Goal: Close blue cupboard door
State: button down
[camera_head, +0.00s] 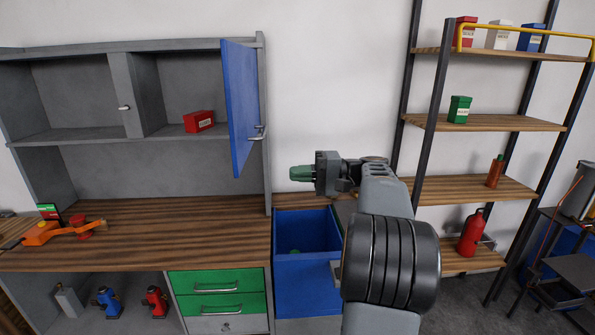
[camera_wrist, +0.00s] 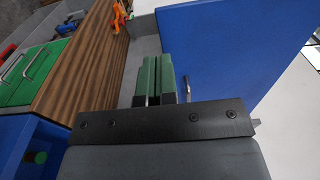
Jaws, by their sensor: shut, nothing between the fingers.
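The blue cupboard door (camera_head: 240,105) stands open in the head view, hinged at the right side of the grey upper cupboard (camera_head: 60,48) and swung out toward me. Its metal handle (camera_head: 256,134) is near the lower edge. My gripper (camera_head: 300,173) is to the right of the door and lower, with its green fingers together and pointing left. In the wrist view the blue door (camera_wrist: 225,50) fills the right side, and its handle (camera_wrist: 187,90) shows close beside the green fingers (camera_wrist: 155,80). The fingers look shut and empty. I cannot tell whether they touch the door.
A red box (camera_head: 199,121) sits on the cupboard shelf. An orange tool (camera_head: 45,233) lies on the wooden worktop (camera_head: 170,235). Below it are green drawers (camera_head: 215,282) and an open blue drawer (camera_head: 308,285). A shelf rack (camera_head: 480,122) with boxes and bottles stands right.

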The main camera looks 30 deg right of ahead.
aim_at(239, 174)
jog(key=p+x, duration=0.2)
jog(key=x, duration=0.8)
jog(key=shift+r+p, duration=0.1)
jog(key=shift+p, duration=0.2)
jog(key=shift+w+a, duration=0.4)
jog(key=shift+a, duration=0.2)
